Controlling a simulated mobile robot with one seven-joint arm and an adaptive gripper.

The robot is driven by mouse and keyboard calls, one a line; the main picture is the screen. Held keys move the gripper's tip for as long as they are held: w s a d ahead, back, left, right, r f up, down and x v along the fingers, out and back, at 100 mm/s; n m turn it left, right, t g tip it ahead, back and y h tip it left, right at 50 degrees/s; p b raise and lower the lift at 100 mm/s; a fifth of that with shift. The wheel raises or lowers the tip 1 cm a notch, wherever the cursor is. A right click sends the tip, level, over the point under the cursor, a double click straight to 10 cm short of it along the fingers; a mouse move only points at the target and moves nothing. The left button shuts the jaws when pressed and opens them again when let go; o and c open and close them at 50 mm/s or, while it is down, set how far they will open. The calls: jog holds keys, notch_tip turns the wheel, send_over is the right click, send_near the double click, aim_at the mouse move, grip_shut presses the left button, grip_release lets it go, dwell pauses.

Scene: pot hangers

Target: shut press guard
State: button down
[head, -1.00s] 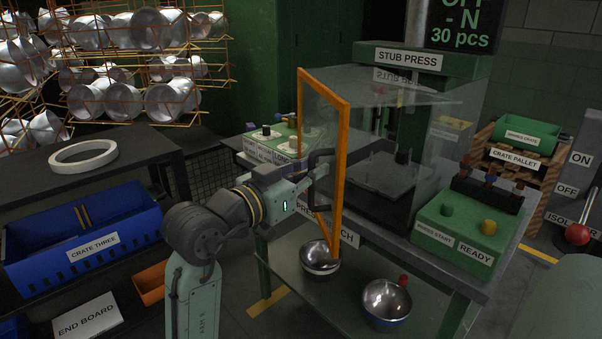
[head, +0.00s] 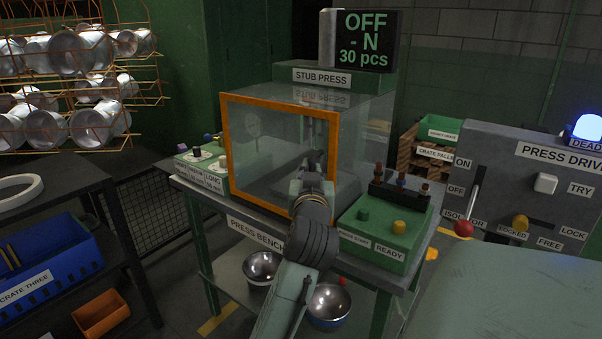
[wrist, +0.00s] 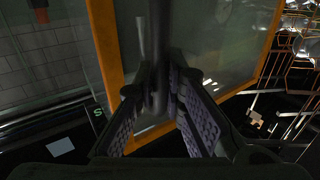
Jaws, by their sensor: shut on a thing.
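The press guard (head: 279,103) is a clear panel in an orange frame. In the head view it stands across the front of the clear enclosure of the stub press (head: 365,110); I cannot tell whether any gap is left at its edge. My gripper (head: 314,165) is at the guard's right side, mostly hidden behind my own arm. In the wrist view my gripper (wrist: 157,88) has its ridged fingers around the guard's dark bar handle (wrist: 157,40), with the orange frame (wrist: 108,50) beside it.
The press bench (head: 340,240) carries a green button box (head: 375,232) right of the guard and a control box (head: 205,165) on the left. Metal bowls (head: 262,267) sit on its lower shelf. A drive panel (head: 540,180) with a red-knobbed lever (head: 464,228) stands at right.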

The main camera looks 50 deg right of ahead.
jog(key=shift+s+d+r, duration=0.1)
jog(key=shift+s+d, duration=0.1)
jog(key=shift+d, duration=0.05)
jog(key=c, duration=1.9)
grip_release()
jog(key=shift+d, duration=0.2)
jog(key=shift+o, duration=1.2)
jog(key=shift+a, duration=0.15)
jog(key=shift+s+a, duration=0.1)
jog(key=shift+a, duration=0.15)
jog(key=v, duration=1.1)
jog(key=shift+s, duration=0.2)
